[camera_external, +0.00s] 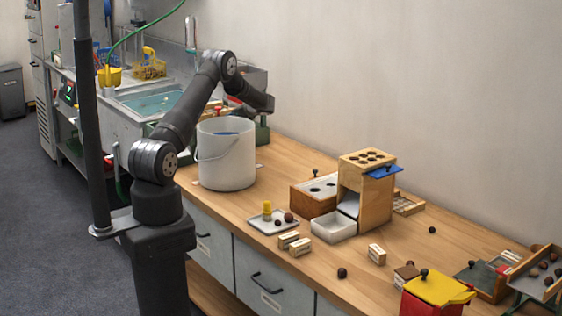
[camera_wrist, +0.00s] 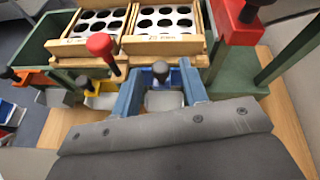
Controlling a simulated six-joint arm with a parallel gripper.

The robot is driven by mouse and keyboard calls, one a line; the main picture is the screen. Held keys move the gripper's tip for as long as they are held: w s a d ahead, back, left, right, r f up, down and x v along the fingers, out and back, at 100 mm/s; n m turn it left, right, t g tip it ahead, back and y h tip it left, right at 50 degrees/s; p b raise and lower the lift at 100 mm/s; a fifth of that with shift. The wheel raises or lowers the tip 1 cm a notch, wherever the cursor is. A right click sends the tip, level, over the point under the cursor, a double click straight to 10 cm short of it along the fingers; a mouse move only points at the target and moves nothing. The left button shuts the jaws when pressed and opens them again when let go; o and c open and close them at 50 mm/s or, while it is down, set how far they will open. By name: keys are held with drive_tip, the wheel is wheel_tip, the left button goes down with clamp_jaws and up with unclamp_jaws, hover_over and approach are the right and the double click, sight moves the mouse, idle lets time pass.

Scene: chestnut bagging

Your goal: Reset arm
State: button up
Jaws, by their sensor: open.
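My arm reaches over behind the white bucket in the external view, with its wrist end (camera_external: 262,103) above the back of the bench near a green stand. The gripper's fingertips are not clear there. In the wrist view, two blue fingers of my gripper (camera_wrist: 161,82) stand apart above a grey riveted body at the bottom. A grey knob shows between them, and I cannot tell whether it touches either finger. No held thing shows. The white bucket (camera_external: 226,160) stands upright on the wooden bench (camera_external: 230,205), with something blue inside.
Wooden trays with round holes (camera_wrist: 160,20), a red-knobbed lever (camera_wrist: 100,44) and a green stand (camera_wrist: 291,54) lie close ahead. A wooden dispenser (camera_external: 364,190), a white tray (camera_external: 334,226), a yellow-lidded red box (camera_external: 437,289) and loose chestnuts occupy the bench's right side.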

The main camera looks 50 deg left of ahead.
idle(0.4)
drive_tip(key=d+f+v, duration=0.1)
drive_tip(key=f+v, duration=0.2)
drive_tip(key=v, duration=1.3)
wheel_tip(320, 180, up, 7)
drive_tip(key=s+a+h, duration=0.3)
drive_tip(key=s+a, duration=0.2)
drive_tip(key=s, duration=0.2)
drive_tip(key=s+a+m+g+h, duration=0.1)
drive_tip(key=s+a+h, duration=0.2)
drive_tip(key=s+a, duration=0.2)
drive_tip(key=shift+s+a, duration=0.3)
drive_tip(key=shift+s, duration=1.1)
